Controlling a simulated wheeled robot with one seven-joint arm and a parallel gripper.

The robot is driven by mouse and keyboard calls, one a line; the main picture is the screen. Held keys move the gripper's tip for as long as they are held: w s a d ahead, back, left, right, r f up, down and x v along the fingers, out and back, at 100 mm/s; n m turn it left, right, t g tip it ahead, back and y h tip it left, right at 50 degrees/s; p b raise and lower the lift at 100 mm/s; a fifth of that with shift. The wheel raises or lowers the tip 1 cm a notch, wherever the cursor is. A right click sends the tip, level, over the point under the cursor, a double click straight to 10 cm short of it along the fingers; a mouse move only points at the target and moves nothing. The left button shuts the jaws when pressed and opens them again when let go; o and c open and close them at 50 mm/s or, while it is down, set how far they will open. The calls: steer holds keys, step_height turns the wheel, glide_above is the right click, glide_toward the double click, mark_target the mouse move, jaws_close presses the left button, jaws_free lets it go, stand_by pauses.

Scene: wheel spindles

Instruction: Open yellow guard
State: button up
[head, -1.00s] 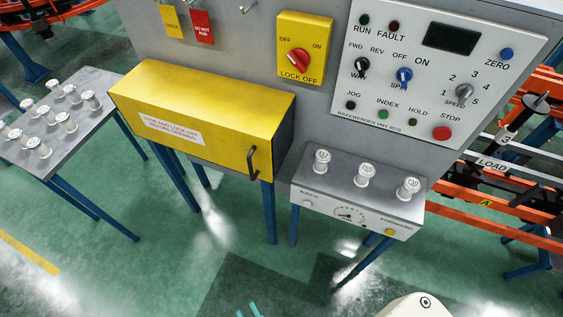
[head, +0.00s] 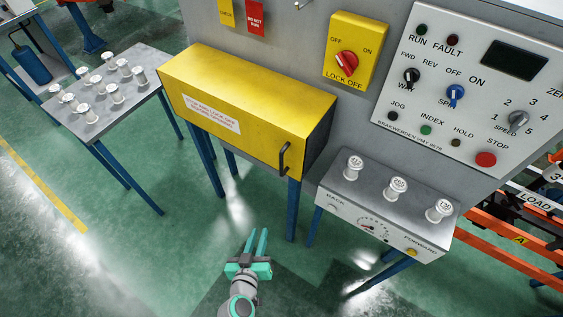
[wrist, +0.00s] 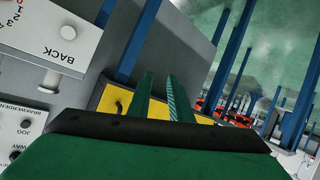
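The yellow guard (head: 245,107) is a closed box cover on the front of the grey cabinet, with a white warning label. Its black handle (head: 284,158) is at the lower right of its front face. My gripper (head: 258,240) is in front of and below the guard, apart from the handle, with its fingers toward the cabinet. In the wrist view, a gap shows between the two green fingers (wrist: 160,84), with nothing between them. Part of the yellow guard (wrist: 114,98) shows behind the fingers there.
A yellow lock-off switch (head: 356,50) with a red knob is above right of the guard. A control panel (head: 480,80) is further right. A grey box (head: 380,200) with three white spindles is beside the guard. A small table (head: 100,130) with several spindles stands left. Green floor is clear in front.

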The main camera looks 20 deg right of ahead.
steer(key=w+d+r+m+h, duration=0.3)
steer(key=w+r+m+h, duration=0.15)
steer(key=w+r, duration=0.3)
step_height(320, 180, up, 10)
steer(key=f+m+g+h, duration=0.1)
steer(key=m+g+h, duration=0.2)
steer(key=m+h, duration=0.25)
glide_above(281, 174)
steer(key=shift+w+d+r, duration=0.15)
steer(key=shift+w+r, duration=0.1)
jaws_close()
